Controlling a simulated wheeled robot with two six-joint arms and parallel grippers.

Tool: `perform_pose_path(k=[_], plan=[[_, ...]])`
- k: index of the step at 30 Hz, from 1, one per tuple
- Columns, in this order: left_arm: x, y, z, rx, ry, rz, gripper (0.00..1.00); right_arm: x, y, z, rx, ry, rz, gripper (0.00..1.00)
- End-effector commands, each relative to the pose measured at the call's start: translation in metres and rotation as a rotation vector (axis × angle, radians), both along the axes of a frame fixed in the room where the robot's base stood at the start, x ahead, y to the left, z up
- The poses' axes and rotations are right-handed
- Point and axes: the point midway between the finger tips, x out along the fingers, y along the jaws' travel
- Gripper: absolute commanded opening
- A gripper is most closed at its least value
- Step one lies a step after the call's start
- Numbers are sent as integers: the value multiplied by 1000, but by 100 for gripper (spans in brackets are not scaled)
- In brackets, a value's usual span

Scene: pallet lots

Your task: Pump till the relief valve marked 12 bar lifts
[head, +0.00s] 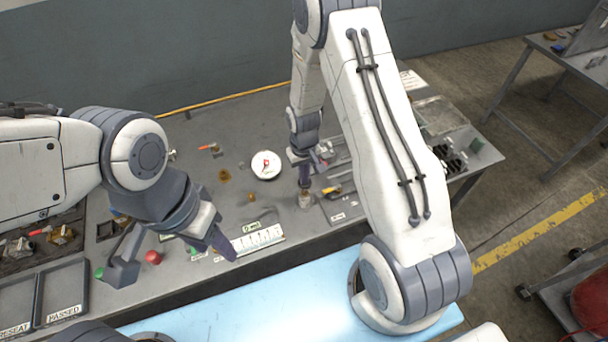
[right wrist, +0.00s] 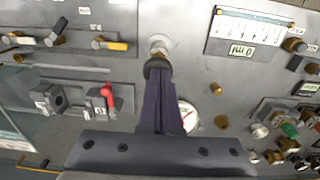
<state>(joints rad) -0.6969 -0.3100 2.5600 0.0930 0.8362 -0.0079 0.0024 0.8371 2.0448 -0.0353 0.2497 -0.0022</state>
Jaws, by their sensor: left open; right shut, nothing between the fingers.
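My right gripper (head: 304,182) points straight down at a small round metal fitting (head: 306,200) on the bench. In the right wrist view its fingers (right wrist: 156,75) are shut, with their tips at the dark knob (right wrist: 157,62) on top of that fitting; nothing is between them. A white round gauge (head: 266,164) with a red mark lies behind and left of it; the right wrist view shows it partly behind the fingers (right wrist: 188,118). My left gripper (head: 172,258) is open and empty above the bench's front left. I cannot read a 12 bar marking on any valve.
Two trays stand at the left, one labelled PASSED (head: 62,315). A red ball-shaped knob (head: 153,257) and a white scale card (head: 258,237) lie near the front edge. Brass parts (head: 62,235) sit at the far left. Tools and bins crowd the right.

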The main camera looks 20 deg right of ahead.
Motion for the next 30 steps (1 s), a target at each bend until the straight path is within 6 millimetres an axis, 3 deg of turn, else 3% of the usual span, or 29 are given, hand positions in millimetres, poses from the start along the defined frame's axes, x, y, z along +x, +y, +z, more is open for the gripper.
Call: perform_pose_path(k=[13, 25, 30], plan=[[0, 0, -33, 0, 0, 3, 50, 0, 0, -39, 0, 1, 0, 0], [0, 0, -29, 0, 0, 3, 50, -2, 0, -36, 0, 5, 0, 0], [0, 0, -13, 0, 0, 1, 50, -1, 1, -15, 0, 2, 1, 0]])
